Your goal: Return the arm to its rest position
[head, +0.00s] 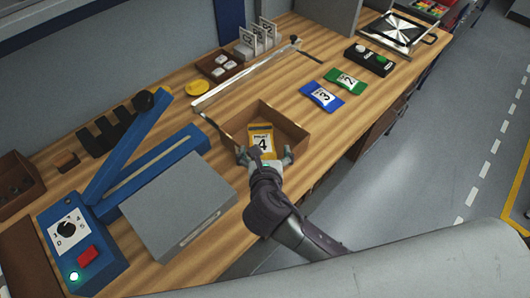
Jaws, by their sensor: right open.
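My right arm reaches in from the bottom right. Its gripper (265,156) is open, with its fingers spread at the near side of a brown open box (288,126). A yellow packet marked 4 (262,132) lies in the box, just beyond the fingers. The gripper hides the packet's near edge and part of the box's near wall. I cannot tell whether the fingers touch the box. My left gripper is not in view.
A blue sealer (150,150) and a grey block (180,205) stand left of the arm. A blue packet (321,96) and a green packet (345,80) lie beyond the box. A black button box (369,60) sits further back. Open floor (440,150) lies to the right.

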